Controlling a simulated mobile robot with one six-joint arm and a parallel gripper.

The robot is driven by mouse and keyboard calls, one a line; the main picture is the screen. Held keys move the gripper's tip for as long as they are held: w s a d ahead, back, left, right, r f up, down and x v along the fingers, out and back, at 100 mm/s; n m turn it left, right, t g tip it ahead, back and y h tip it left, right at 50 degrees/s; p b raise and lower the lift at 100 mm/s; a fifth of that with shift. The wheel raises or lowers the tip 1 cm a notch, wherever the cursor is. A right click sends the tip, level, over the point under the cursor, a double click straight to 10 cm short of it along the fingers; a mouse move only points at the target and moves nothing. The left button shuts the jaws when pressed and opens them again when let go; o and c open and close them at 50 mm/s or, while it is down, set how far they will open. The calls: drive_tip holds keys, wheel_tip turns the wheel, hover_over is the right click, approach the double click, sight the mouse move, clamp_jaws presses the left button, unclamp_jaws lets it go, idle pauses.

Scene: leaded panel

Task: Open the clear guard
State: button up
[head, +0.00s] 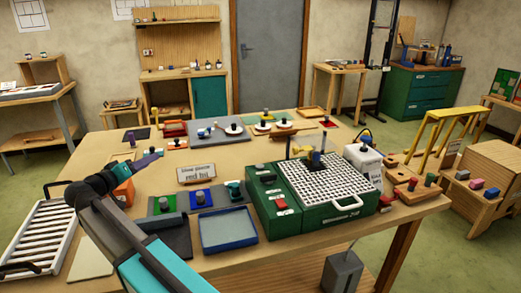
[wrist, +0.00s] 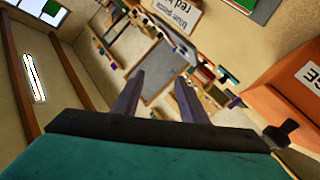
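The green machine (head: 335,217) with a white grid top (head: 330,185) stands at the right front of the table, a pale handle on its front. My gripper (head: 158,155) is over the left of the table, well apart from the machine. In the wrist view my gripper (wrist: 162,85) has its two purple fingers apart, with nothing between them.
A green control box (head: 265,190) with a red switch adjoins the machine's left side. A white container (head: 362,163) stands behind it at right.

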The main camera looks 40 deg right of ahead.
drive_tip(key=s+d+m+g+h, duration=0.1)
drive_tip(key=s+d+m+g, duration=0.25)
drive_tip(key=d, duration=0.45)
drive_tip(key=s+d+m+g+h, duration=0.25)
drive_tip(key=s+d+m, duration=0.25)
drive_tip(key=d, duration=0.4)
drive_tip(key=m+g+p, duration=0.2)
drive_tip(key=m+g, duration=0.7)
approach(293, 150)
drive_tip(key=v, duration=0.5)
drive_tip(key=shift+a+r+y, duration=0.1)
drive_tip(key=shift+r+y, duration=0.35)
drive_tip(key=shift+r, duration=0.05)
drive_tip(key=p+x, duration=0.3)
drive_tip(key=x, duration=0.9)
drive_tip(key=shift+d+r+p, duration=0.1)
drive_tip(key=shift+d+p, duration=0.1)
drive_tip(key=shift+p, duration=0.1)
drive_tip(key=shift+s+d, duration=0.3)
drive_tip(key=shift+d, duration=0.35)
